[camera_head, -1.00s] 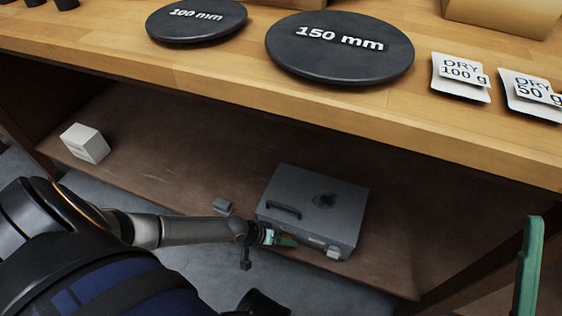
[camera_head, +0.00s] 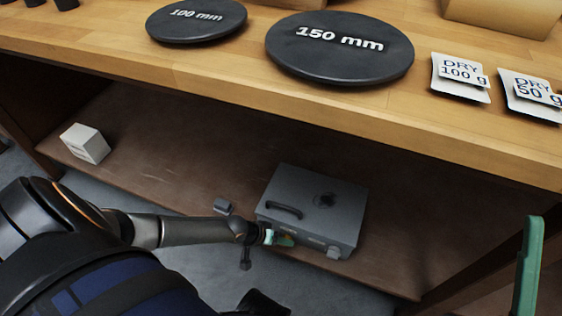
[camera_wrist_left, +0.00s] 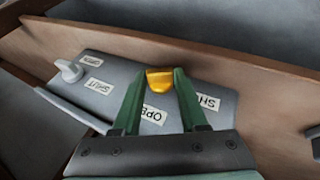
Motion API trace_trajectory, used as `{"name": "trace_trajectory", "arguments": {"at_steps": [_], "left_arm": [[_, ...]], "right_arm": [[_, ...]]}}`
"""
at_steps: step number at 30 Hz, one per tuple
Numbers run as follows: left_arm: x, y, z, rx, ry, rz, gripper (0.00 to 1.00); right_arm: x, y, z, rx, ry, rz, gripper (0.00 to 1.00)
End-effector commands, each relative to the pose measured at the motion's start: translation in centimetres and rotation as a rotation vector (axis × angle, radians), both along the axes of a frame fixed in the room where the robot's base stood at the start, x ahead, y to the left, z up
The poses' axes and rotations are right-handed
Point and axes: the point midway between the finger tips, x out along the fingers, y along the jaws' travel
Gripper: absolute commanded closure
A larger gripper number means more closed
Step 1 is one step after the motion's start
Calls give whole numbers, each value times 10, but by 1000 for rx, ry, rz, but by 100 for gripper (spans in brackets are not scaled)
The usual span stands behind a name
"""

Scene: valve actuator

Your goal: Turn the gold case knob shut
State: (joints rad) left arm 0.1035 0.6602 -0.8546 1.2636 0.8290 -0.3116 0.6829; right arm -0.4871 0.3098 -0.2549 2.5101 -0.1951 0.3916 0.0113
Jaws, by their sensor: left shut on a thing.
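The grey case (camera_head: 345,187) sits on the lower shelf in the head view, with a dark handle and an emblem on it. My left gripper (camera_head: 283,240) is at its front face, near the left end. In the left wrist view the gold knob (camera_wrist_left: 160,80) is between the two green fingers of my left gripper (camera_wrist_left: 161,85), which are shut on it. An OPEN label (camera_wrist_left: 153,114) and a partly covered SHUT label (camera_wrist_left: 208,103) lie on the panel beside it. A single green finger of my right gripper (camera_head: 528,265) shows at the right edge of the head view.
A second, pale knob (camera_wrist_left: 70,70) with its own labels is on the same panel. A white box (camera_head: 85,143) stands at the shelf's left end. The wooden tabletop (camera_head: 200,70) overhangs the shelf (camera_head: 170,135), and a dark table leg stands at right.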

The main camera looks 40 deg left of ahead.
Motion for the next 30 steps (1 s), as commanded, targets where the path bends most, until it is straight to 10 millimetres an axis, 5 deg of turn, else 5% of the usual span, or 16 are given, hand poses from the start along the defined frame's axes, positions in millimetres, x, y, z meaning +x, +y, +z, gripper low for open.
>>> {"name": "trace_trajectory", "arguments": {"at_steps": [15, 30], "left_arm": [[4, -5, 9, 197, 44, 6, 100], [5, -9, 4, 419, 99, 5, 100]], "right_arm": [[-3, -6, 75, -3, -48, -27, 55], [-4, -9, 95, -33, -70, -66, 55]]}}
